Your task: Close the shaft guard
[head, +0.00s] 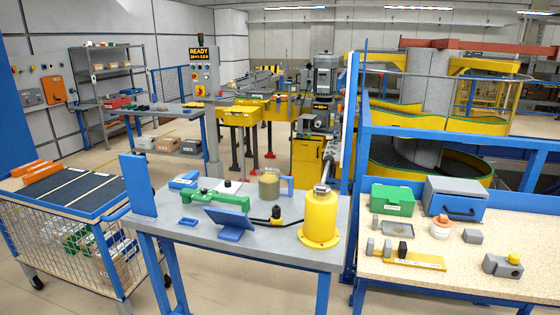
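I cannot tell for certain which part is the shaft guard. A yellow cylinder (320,214) with a wide flange stands upright on the grey bench (266,255), with a metal fitting at its top. Further back, a grey motor and drive column (320,78) stands above a yellow cabinet (307,163); a blue upright partly hides its right side. No open or shut guard is clearly visible on it at this size. Neither of my grippers is in view.
The bench also holds a green tool (215,197), a blue tilted stand (230,219) and a beige cup (269,186). A wooden-topped bench (460,272) with boxes stands right, a wire cart (75,240) left. Blue rails front the spiral conveyor (424,165).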

